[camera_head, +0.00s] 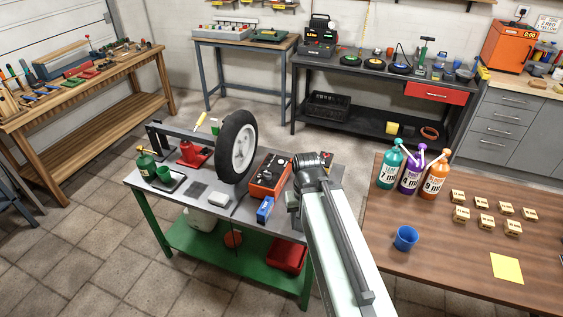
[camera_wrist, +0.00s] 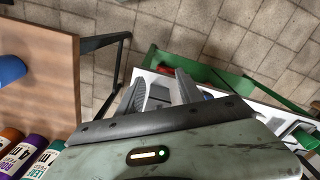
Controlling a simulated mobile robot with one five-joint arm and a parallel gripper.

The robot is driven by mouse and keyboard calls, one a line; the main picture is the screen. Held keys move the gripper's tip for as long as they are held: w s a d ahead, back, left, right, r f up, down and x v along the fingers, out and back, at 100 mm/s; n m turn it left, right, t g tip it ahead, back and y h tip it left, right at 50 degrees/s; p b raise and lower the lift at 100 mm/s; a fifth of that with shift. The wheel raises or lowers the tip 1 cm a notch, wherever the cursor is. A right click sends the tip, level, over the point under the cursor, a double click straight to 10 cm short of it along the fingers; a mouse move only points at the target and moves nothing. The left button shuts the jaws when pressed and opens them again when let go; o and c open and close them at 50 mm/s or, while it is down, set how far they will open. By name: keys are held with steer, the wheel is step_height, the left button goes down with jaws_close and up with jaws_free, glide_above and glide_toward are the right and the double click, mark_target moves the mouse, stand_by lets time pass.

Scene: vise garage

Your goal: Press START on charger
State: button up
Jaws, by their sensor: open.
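An orange-red box with a dark top panel (camera_head: 269,175), which looks like the charger, stands on the green-legged workbench (camera_head: 225,214) in the head view. Its START button is too small to make out. My gripper (camera_wrist: 160,74) shows in the wrist view as two dark fingers spread apart, with nothing held between them. They point over the light bench top. In the head view my arm ends just right of the orange-red box, and my fingertips are hidden there. I cannot tell how far they are from the box.
A red jack (camera_head: 193,152) and green can (camera_head: 146,164) stand farther left. A brown table (camera_head: 450,255) with bottles and a blue cup (camera_head: 405,238) is at right.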

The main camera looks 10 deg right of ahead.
jaws_close()
steer(key=shift+a, duration=0.1)
stand_by(1.4)
